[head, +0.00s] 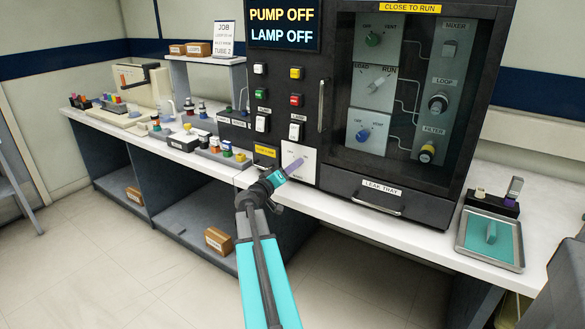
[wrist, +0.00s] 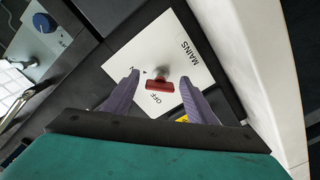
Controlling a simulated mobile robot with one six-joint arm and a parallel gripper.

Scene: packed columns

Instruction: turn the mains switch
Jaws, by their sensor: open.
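The mains switch (wrist: 159,85) is a red bar handle on a white plate (wrist: 186,49) printed MAINS and OFF in the wrist view. The plate (head: 305,158) is low on the black panel in the head view, where my gripper hides the handle. My gripper (wrist: 160,76) is open, with one purple finger on each side of the red handle and visible gaps between. In the head view my gripper (head: 294,165) is in front of the plate. I cannot tell how deep the fingers reach beside the handle.
A display (head: 283,24) reads PUMP OFF, LAMP OFF. A glass-fronted cabinet (head: 408,100) with knobs is right of the plate, above a leak tray drawer (head: 380,196). Push buttons and rocker switches sit above. The white counter (head: 335,203) runs below; its left part holds several small items.

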